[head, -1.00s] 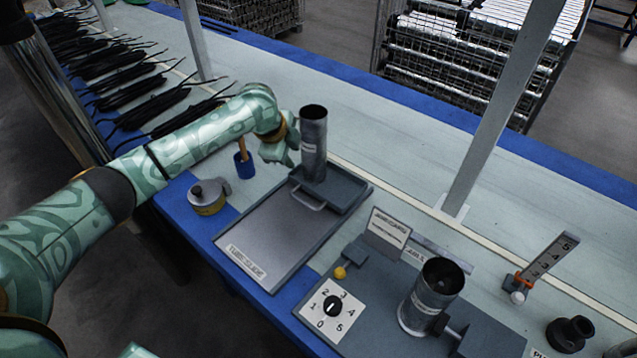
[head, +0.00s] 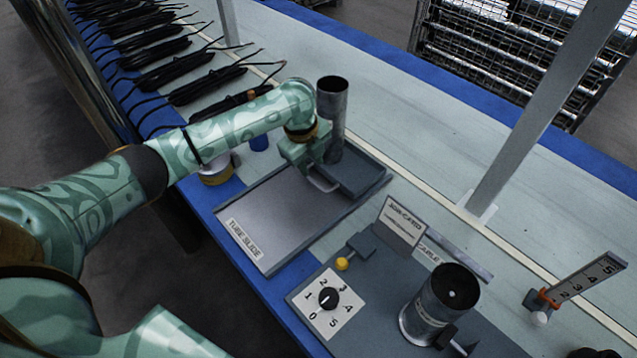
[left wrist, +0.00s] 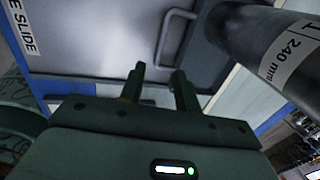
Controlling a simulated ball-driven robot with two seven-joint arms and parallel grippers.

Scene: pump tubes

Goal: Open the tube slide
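The tube slide (head: 262,213) is a flat grey plate with a "TUBE SLIDE" label at its near end. At its far end sits a darker grey block (head: 368,178) with a U-shaped handle (head: 325,184) on its near side. A grey metal tube (head: 333,118) stands upright there. My left gripper (head: 309,168) is just above and beside the handle, left of the tube. In the left wrist view its two fingers (left wrist: 160,84) are apart and empty. The handle (left wrist: 176,38) shows beyond the fingertips, not between them. My right gripper is out of view.
A panel with a numbered dial (head: 328,299), a yellow knob (head: 342,264) and a second metal cylinder (head: 437,304) stands to the right. A job card (head: 401,226) stands behind it. A yellow-banded pot (head: 217,172) sits behind my left arm. Black cable bundles lie at the far left.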

